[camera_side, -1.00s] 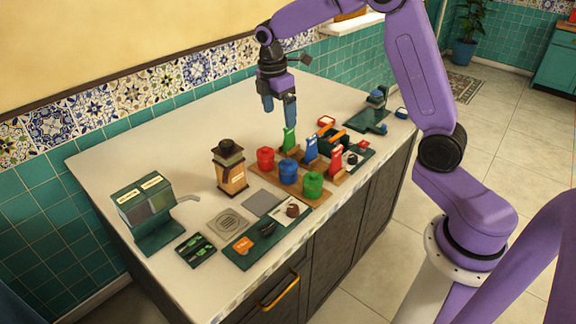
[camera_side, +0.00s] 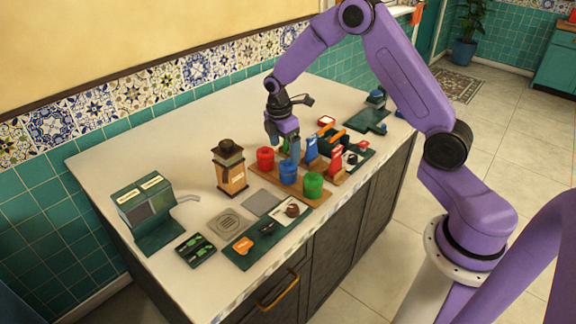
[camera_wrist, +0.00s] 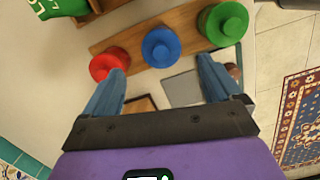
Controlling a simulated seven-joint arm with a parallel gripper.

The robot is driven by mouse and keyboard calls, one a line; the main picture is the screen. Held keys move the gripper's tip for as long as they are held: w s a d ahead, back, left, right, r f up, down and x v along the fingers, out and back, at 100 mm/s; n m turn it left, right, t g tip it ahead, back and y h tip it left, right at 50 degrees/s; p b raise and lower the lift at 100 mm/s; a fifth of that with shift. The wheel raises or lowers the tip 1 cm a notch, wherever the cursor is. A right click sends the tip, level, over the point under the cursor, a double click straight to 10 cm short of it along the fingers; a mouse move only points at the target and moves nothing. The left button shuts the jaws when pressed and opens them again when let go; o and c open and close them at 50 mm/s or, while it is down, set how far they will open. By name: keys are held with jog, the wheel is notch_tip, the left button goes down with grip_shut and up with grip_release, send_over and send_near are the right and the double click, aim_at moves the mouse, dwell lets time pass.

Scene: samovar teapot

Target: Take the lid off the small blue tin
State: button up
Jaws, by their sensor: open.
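The small blue tin (camera_side: 288,174) stands in the middle of a wooden board (camera_side: 263,176), between a red tin (camera_side: 265,158) and a green tin (camera_side: 313,186). Its lid with a round knob is on, seen from above in the wrist view (camera_wrist: 161,44). My gripper (camera_side: 283,152) points down just behind the blue tin in the side view. In the wrist view my gripper (camera_wrist: 161,68) is open and empty, and the blue tin lies just beyond the gap between its fingers. My left finger overlaps the edge of the red tin (camera_wrist: 108,64).
Blue (camera_side: 310,148) and red (camera_side: 335,160) upright packets stand right of the tins. A wooden grinder (camera_side: 230,168) stands to the left. A green tray (camera_side: 251,246) with small items lies in front. The back left of the counter (camera_side: 150,133) is clear.

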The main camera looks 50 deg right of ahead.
aim_at(288, 161)
jog(key=shift+s+d+f, duration=0.1)
jog(key=shift+d+f, duration=0.15)
jog(key=shift+f, duration=1.05)
jog(key=shift+s+d+f, duration=0.1)
jog(key=shift+d+f, duration=0.1)
jog(key=shift+f, duration=1.05)
jog(key=c, duration=1.1)
